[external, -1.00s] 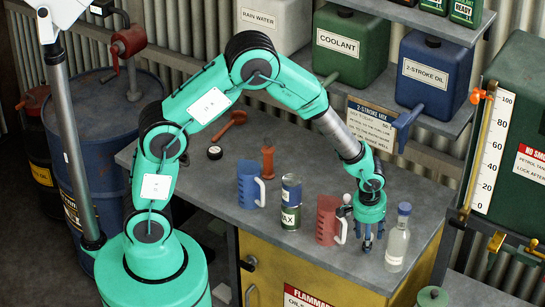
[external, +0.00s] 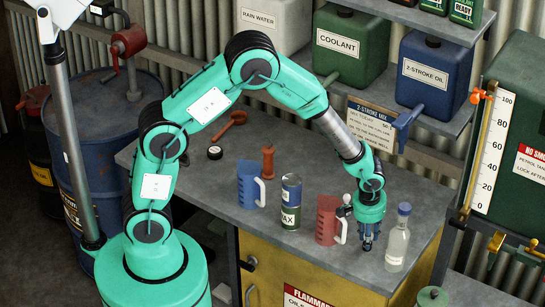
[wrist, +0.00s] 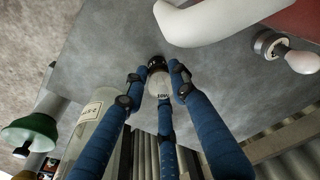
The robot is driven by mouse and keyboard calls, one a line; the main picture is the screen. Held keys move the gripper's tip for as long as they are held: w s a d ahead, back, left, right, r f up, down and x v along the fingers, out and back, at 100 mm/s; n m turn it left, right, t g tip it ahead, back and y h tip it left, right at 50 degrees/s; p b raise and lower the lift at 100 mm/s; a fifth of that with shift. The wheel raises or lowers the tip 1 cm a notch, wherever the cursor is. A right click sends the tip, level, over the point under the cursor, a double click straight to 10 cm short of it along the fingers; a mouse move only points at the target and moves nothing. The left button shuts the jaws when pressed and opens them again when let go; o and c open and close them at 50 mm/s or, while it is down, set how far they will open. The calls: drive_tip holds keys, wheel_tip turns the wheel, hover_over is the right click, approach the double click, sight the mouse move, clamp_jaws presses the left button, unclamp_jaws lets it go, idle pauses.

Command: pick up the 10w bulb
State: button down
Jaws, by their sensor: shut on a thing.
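A small bulb (wrist: 158,86) with a pale body and a dark end shows in the wrist view between my fingertips. It carries small print that I cannot read clearly. My gripper (wrist: 156,79) has its blue fingers closed around this bulb, close over the grey bench. In the external view my gripper (external: 367,243) points down at the bench's right end, between the red jug (external: 328,221) and a clear bottle (external: 397,246). The held bulb is hidden there.
The jug's pale handle (wrist: 215,22) is close to my fingers in the wrist view. The clear bottle (wrist: 98,122) is close on the other side. A wax tin (external: 290,218) and a blue jug (external: 248,187) stand further left. The bench front (external: 330,265) is bare.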

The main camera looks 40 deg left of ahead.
drive_tip(key=shift+r, duration=0.15)
wheel_tip(320, 180, up, 10)
drive_tip(key=shift+f+p, duration=0.15)
drive_tip(key=shift+p, duration=0.35)
